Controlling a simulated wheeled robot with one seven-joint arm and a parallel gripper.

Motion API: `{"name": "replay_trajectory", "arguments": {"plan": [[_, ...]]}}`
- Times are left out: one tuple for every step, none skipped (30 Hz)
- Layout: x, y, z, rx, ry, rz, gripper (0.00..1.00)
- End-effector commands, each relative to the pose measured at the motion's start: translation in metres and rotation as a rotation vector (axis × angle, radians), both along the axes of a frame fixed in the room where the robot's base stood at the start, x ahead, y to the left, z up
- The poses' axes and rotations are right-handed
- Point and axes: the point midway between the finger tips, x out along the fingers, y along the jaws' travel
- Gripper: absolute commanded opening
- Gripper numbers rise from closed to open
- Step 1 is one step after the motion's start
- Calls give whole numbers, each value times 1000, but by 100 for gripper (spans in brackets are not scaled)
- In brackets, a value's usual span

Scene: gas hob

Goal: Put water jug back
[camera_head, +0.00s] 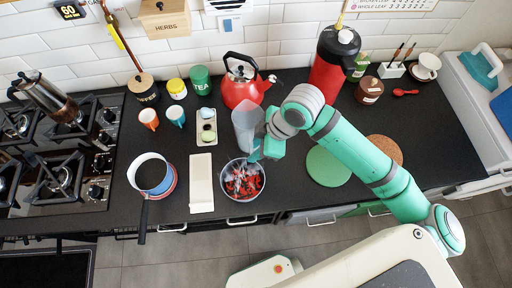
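A grey, see-through water jug (246,122) is just behind the bowl, between the red kettle and my wrist. It looks upright or slightly tilted; I cannot tell whether its base rests on the counter. My gripper (256,152) is at the jug's lower right side, above the bowl's back edge. The gripper's fingers are small and partly hidden by my wrist. I cannot tell whether they are closed on the jug or only beside it.
A bowl (243,194) of red pieces stands just in front. A red kettle (240,91) is behind, and a red-and-black flask (330,66) stands behind my arm. A saucepan (153,175) and white tray (202,184) are left. A green round mat (327,168) lies empty at right.

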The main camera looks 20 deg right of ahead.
Motion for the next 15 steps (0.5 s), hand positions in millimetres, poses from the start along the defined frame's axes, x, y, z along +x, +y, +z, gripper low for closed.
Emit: {"name": "replay_trajectory", "arguments": {"plan": [[0,0,0,0,0,1,28],[0,0,0,0,0,1,28],[0,0,0,0,0,1,28],[0,0,0,0,0,1,28],[0,0,0,0,0,1,28],[0,0,0,0,0,0,28],[0,0,0,0,0,0,28],[0,0,1,0,0,0,28],[0,0,1,0,0,0,28],[0,0,3,0,-1,0,28],[0,0,4,0,-1,0,28],[-1,-2,7,-1,0,-1,28],[-2,-3,10,-1,0,-1,28],[-2,-5,14,-3,-1,-2,28],[-3,-7,19,-3,-2,-1,28]]}}
